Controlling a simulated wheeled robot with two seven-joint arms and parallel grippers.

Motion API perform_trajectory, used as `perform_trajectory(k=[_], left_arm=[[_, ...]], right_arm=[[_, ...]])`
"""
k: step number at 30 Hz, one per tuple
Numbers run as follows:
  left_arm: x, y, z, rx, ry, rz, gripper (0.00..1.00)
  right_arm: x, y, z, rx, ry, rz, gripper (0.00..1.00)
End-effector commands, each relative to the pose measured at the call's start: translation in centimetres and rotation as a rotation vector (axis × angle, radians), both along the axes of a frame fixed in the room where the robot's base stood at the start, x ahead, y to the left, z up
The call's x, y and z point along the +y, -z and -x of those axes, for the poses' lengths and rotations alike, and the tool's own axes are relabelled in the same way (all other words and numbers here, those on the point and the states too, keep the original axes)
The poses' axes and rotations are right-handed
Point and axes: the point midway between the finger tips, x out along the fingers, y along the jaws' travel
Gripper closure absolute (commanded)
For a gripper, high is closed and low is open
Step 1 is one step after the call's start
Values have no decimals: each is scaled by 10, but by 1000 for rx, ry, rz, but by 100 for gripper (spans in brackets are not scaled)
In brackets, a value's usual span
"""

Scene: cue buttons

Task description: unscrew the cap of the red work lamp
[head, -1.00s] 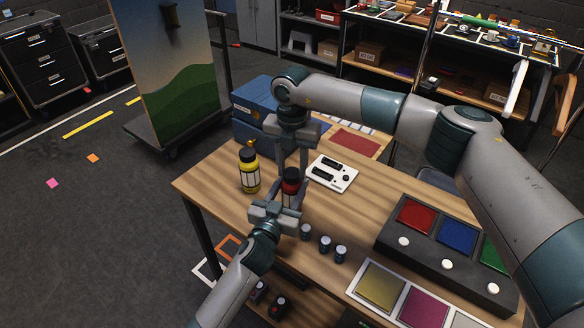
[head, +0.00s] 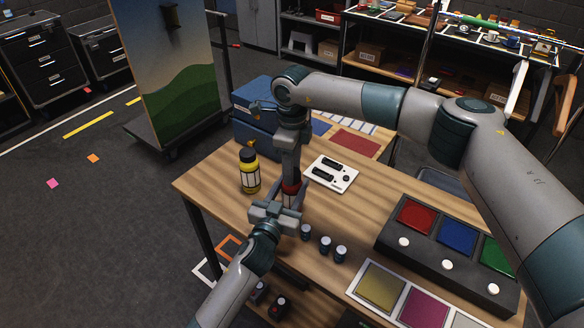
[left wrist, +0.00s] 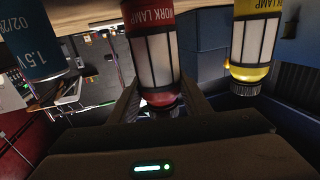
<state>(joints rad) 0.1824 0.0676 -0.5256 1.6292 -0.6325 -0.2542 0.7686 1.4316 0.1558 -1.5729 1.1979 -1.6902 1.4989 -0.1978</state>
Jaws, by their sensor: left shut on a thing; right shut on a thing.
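The red work lamp (head: 290,188) stands upright near the left edge of the table, mostly hidden by my grippers. My left gripper (head: 283,205) reaches in from the front and is shut on its body. In the left wrist view the lamp (left wrist: 158,45) shows a red label and pale window panels, between the two fingers. My right gripper (head: 290,178) points down from above and is shut on the top of the lamp, at its cap. The cap itself is hidden by the fingers, so I cannot tell how far it is turned.
A yellow work lamp (head: 249,172) stands close by on the left. Three small batteries (head: 325,244) stand to the right. A white two-slot panel (head: 331,174) lies behind, a blue box (head: 256,103) farther back. A dark button console (head: 440,250) fills the right side.

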Motion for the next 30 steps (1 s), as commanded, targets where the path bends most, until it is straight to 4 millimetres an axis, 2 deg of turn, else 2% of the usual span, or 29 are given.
perform_trajectory(k=[30], left_arm=[[-1,0,1,0,2,1,100]], right_arm=[[-1,-2,-1,-3,-1574,2,91]])
